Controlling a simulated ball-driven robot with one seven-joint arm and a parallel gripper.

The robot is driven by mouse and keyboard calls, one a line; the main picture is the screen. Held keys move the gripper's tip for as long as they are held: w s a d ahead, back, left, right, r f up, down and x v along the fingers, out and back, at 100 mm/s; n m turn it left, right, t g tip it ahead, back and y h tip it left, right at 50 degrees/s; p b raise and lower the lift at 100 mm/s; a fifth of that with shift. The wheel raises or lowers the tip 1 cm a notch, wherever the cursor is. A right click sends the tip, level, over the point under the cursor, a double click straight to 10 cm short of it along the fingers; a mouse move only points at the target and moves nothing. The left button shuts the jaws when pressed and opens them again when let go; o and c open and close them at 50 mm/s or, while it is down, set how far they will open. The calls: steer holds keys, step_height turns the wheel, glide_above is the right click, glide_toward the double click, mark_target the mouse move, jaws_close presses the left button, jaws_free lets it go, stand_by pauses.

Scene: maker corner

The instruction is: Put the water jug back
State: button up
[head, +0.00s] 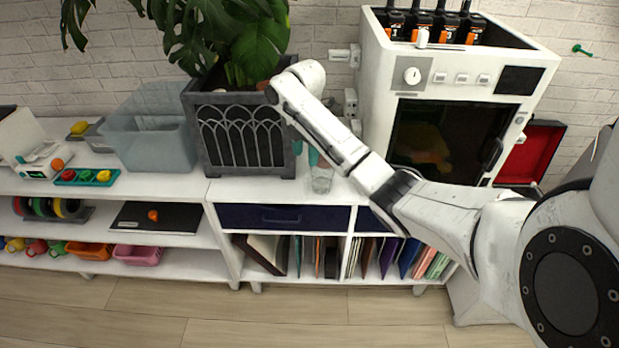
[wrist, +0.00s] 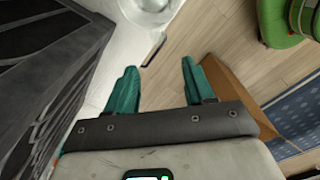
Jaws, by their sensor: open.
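A clear glass vessel, which looks like the water jug, (head: 320,180) stands on the white cabinet top, just right of the dark planter and partly behind my arm. In the wrist view its clear round shape (wrist: 152,8) is cut off by the top edge. My gripper (wrist: 157,75) has two teal fingers spread apart with nothing between them. The vessel lies beyond the fingertips, with a gap. In the head view my arm hides most of the gripper; only bits of teal show above the vessel.
The dark planter (head: 240,137) with a leafy plant stands close left of the vessel. A white boxy machine (head: 450,75) stands to the right. A translucent bin (head: 150,137) is left of the planter. The cabinet top's front edge (head: 280,198) is near. Floor in front is clear.

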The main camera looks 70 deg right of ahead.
steer(key=w+a+f+m+t+y, duration=0.1)
steer(key=w+a+f, duration=0.2)
steer(key=a, duration=0.6)
steer(key=w+a+f+m+t, duration=0.15)
steer(key=a+f, duration=0.25)
steer(key=a, duration=0.5)
steer(key=s+a+f+m+y, duration=0.1)
steer(key=s+a+f+m, duration=0.1)
steer(key=a, duration=0.5)
steer(key=s+a+f+m, duration=0.2)
steer(key=a+f, duration=0.1)
steer(key=a, duration=0.3)
steer(key=s+a+f+m+h, duration=0.1)
steer(key=s+m, duration=0.3)
steer(key=s, duration=0.6)
steer(key=s+a+m+g+h, duration=0.1)
steer(key=s+a+m, duration=0.1)
steer(key=s, duration=0.8)
steer(key=shift+s+a+f+m, duration=0.35)
steer(key=shift+m, duration=0.5)
steer(key=shift+g, duration=0.25)
